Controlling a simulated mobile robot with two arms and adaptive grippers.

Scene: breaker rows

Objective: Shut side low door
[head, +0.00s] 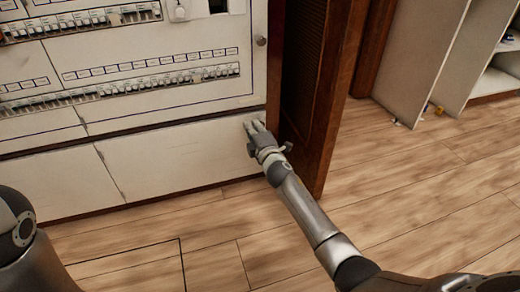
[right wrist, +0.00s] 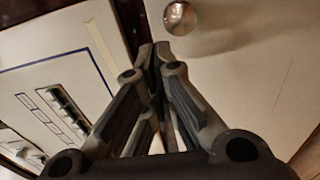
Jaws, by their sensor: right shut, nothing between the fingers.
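The low door (head: 175,160) is the pale panel at the bottom right of the breaker cabinet. In the head view it looks about flush with the panel beside it; a small gap cannot be ruled out. My right gripper (head: 257,128) is shut and empty, at the door's upper right corner; I cannot tell whether it touches. In the right wrist view the shut fingers (right wrist: 153,55) point toward a pale panel (right wrist: 240,75), seemingly this door, with a round metal knob (right wrist: 180,17) close to the tips. My left gripper is out of view.
Breaker rows (head: 120,88) fill the cabinet above, with another knob (head: 261,40) on the upper panel. A brown wooden door or panel (head: 340,90) stands just right of my right gripper. A pale open cabinet (head: 425,50) is farther right. The wooden floor (head: 400,190) is clear.

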